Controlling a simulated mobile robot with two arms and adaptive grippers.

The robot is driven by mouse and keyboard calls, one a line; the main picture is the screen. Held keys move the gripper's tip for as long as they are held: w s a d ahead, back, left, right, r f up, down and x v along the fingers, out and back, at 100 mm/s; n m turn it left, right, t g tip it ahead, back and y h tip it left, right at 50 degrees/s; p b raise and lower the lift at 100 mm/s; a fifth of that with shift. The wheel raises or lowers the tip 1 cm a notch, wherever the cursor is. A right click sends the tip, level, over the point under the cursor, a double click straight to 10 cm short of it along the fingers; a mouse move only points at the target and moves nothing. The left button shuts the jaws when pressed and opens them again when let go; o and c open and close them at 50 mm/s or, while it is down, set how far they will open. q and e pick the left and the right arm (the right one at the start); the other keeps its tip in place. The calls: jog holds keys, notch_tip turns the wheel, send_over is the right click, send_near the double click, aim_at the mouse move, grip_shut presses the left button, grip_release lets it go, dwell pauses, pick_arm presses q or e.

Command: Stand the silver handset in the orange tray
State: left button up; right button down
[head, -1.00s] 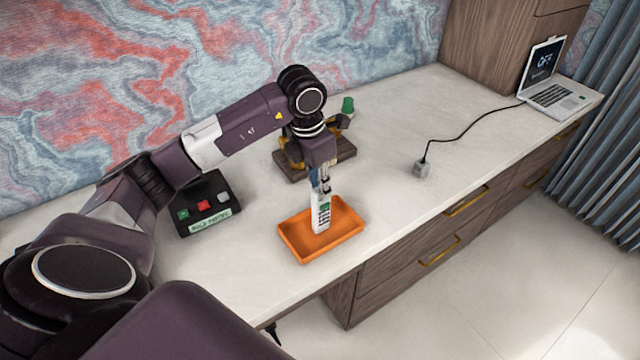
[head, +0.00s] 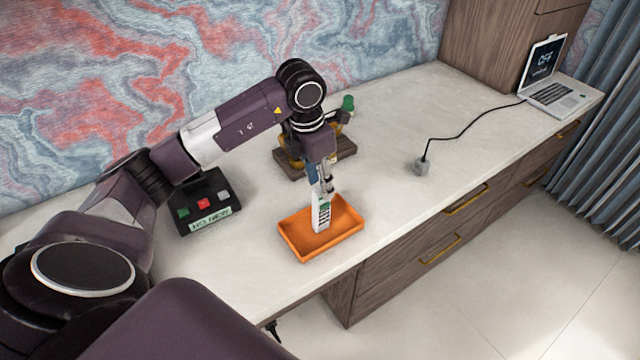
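The orange tray (head: 345,242) lies on the desk near its front edge. The silver handset (head: 321,217) is upright with its lower end inside the tray, its dark keys and green screen facing me. I cannot tell whether its base touches the tray floor. My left gripper (head: 322,192) points down from above and is shut on the upper end of the handset, hiding its top. My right gripper is not in view.
A dark wooden stand (head: 297,169) with brass parts and a green piece is behind my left gripper. A black button box (head: 208,203) sits left of the tray. A grey plug (head: 422,167) on a black cord and an open laptop (head: 556,97) are to the right. The desk between is clear.

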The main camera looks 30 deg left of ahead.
pick_arm(q)
notch_tip(320, 180, up, 11)
jog(key=s+b, duration=0.1)
jog(key=shift+s+a, duration=0.3)
